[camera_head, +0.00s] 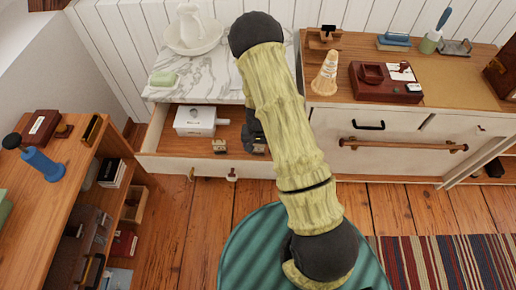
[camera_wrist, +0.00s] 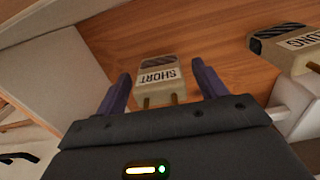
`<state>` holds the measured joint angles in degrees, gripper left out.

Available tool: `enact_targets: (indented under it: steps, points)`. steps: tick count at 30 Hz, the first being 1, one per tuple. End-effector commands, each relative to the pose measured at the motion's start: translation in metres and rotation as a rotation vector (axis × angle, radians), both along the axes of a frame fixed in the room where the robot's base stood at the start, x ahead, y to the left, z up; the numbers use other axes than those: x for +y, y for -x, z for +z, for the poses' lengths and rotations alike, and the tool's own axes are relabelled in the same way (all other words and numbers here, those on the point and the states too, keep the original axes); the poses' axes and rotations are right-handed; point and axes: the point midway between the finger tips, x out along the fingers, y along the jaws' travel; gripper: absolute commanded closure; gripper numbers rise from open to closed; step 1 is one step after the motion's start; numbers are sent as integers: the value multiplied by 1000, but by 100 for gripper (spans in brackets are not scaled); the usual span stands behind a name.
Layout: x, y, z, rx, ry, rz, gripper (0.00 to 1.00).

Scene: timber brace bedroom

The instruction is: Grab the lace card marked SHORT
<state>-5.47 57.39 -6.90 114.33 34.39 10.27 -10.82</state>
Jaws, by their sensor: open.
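In the head view my arm and gripper (camera_head: 253,130) reach over the drawer and partly hide that spot.
A similar card marked LONG (camera_wrist: 292,48) lies to the right in the wrist view. It also shows in the head view (camera_head: 219,146). A white box (camera_head: 195,122) stands in the drawer's left part. The marble top (camera_head: 205,78) overhangs behind.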

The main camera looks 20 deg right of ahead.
Motion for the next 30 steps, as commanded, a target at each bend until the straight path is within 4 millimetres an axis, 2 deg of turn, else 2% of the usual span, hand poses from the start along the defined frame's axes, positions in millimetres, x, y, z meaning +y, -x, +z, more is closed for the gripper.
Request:
enact_targets:
  steps: [14,17,22,30]
  points:
    - [0,0,0,0,-1,0,29]
    - [0,0,0,0,-1,0,45]
    - [0,0,0,0,-1,0,77]
    - [0,-1,2,-1,-1,0,77]
